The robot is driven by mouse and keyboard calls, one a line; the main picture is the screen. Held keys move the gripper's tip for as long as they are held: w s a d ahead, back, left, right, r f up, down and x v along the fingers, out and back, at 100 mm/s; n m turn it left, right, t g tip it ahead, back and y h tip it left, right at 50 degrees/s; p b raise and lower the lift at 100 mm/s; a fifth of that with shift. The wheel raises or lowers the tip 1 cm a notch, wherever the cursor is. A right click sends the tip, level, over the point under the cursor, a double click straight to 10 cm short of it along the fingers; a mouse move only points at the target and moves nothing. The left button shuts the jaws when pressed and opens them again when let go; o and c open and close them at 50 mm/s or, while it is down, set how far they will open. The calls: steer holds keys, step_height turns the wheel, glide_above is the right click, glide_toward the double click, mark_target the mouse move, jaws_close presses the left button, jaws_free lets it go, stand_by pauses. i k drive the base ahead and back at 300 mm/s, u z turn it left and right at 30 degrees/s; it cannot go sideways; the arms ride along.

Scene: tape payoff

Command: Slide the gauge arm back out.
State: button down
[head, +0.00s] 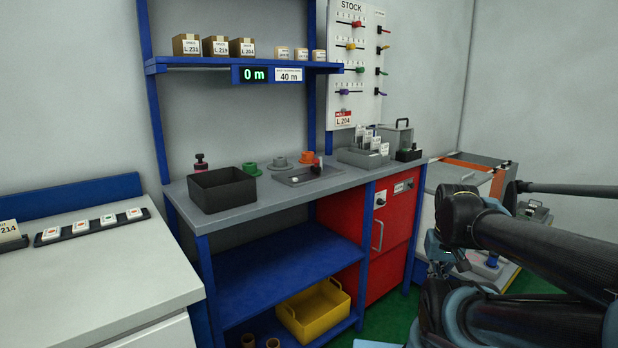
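I cannot make out the gauge arm for certain. On the blue-framed bench (240,213) lies a flat grey plate (292,181) with a small red and dark fitting (316,168) at its back right, too small to read as an arm. A display (253,75) under the shelf shows "0 m", with a "40 m" label (288,74) beside it. My dark arm fills the right side. My gripper (462,262) seems to be at the arm's left end, low and in front of the grey cabinet, well apart from the plate. Its fingers are not clear.
A black bin (222,190), green, grey and orange spools (307,157) and a grey card box (362,158) stand on the bench. Red cabinet doors (394,215) are below, a yellow crate (315,312) on the bottom shelf. A white counter (95,270) stands left.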

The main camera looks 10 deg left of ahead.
mark_target(314, 167)
steer(key=z, duration=0.55)
steer(key=k, duration=1.35)
steer(key=u, duration=0.5)
steer(key=i, duration=1)
steer(key=z, duration=0.05)
